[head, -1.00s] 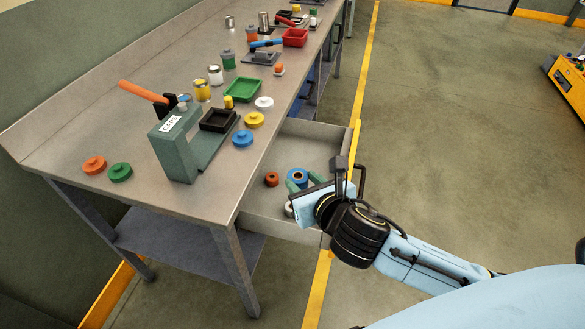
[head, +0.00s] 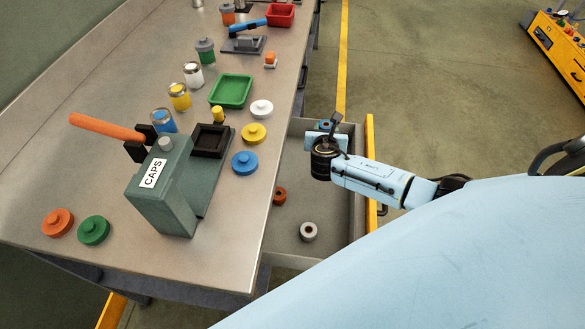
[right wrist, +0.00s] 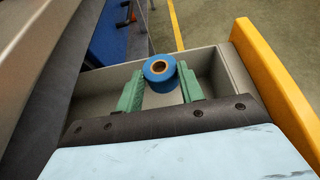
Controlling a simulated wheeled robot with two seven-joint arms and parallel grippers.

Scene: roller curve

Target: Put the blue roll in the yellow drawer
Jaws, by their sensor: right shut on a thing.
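The blue roll (right wrist: 159,69), with a brown core, sits between the green fingertips of my right gripper (right wrist: 160,82), which is shut on it. In the head view, the roll (head: 326,125) shows small at the end of my right gripper (head: 325,129). The grey drawer with a yellow front (head: 370,165) is pulled out from the bench; its yellow front also shows in the right wrist view (right wrist: 275,80). The gripper and roll are over the drawer's far part; their exact height is unclear. My left gripper is out of view.
An orange-brown roll (head: 279,196) and a grey-white roll (head: 309,231) lie in the drawer. The bench (head: 240,225) beside it holds a green caps press (head: 165,195), coloured caps, jars and a green tray (head: 231,91). The floor right of the drawer is clear.

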